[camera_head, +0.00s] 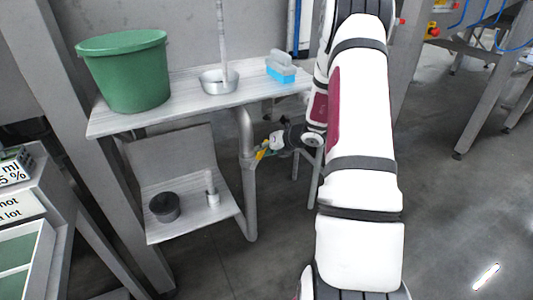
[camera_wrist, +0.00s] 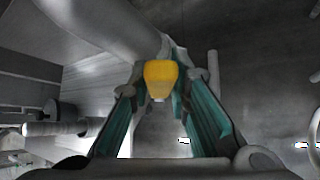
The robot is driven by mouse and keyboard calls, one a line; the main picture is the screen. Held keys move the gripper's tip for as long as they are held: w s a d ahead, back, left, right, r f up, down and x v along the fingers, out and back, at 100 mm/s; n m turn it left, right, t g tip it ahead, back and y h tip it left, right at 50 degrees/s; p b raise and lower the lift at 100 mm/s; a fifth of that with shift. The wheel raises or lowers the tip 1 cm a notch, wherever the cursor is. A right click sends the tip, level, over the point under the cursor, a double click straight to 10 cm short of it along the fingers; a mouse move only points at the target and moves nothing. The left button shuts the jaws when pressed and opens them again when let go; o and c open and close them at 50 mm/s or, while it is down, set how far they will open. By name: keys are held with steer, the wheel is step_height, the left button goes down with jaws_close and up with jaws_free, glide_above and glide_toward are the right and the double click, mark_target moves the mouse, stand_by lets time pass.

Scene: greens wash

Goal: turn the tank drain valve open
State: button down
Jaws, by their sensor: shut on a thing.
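The tank drain valve's yellow handle (camera_wrist: 160,78) shows in the wrist view between my gripper's teal-lined fingers. My gripper (camera_wrist: 165,100) is shut on this handle near the fingertips. In the head view the yellow handle (camera_head: 262,154) is a small patch beside the grey drain pipe (camera_head: 247,180), below the table edge. My gripper (camera_head: 268,148) reaches it from the right there. The valve body is mostly hidden by my fingers, so I cannot tell the exact handle angle.
A green tub (camera_head: 125,75), a metal bowl (camera_head: 218,88) and a blue-and-grey brush (camera_head: 281,68) stand on the table (camera_head: 185,100) above. A lower shelf (camera_head: 190,222) holds a dark pot (camera_head: 164,207). Open floor (camera_head: 455,220) lies to the right.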

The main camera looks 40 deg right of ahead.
steer(key=shift+w+a+r+n+g+h+b, duration=0.25)
steer(key=shift+a+h+b, duration=0.25)
steer(key=shift+b, duration=0.4)
steer(key=shift+w+a+r+n+g+h+b, duration=0.15)
steer(key=shift+a+n+h+b, duration=0.3)
steer(key=shift+b, duration=0.4)
steer(key=shift+a, duration=0.1)
steer(key=c, duration=1.5)
jaws_free()
steer(key=shift+s, duration=0.15)
steer(key=shift+s+r, duration=0.25)
steer(key=shift+r, duration=0.05)
steer(key=v, duration=1.1)
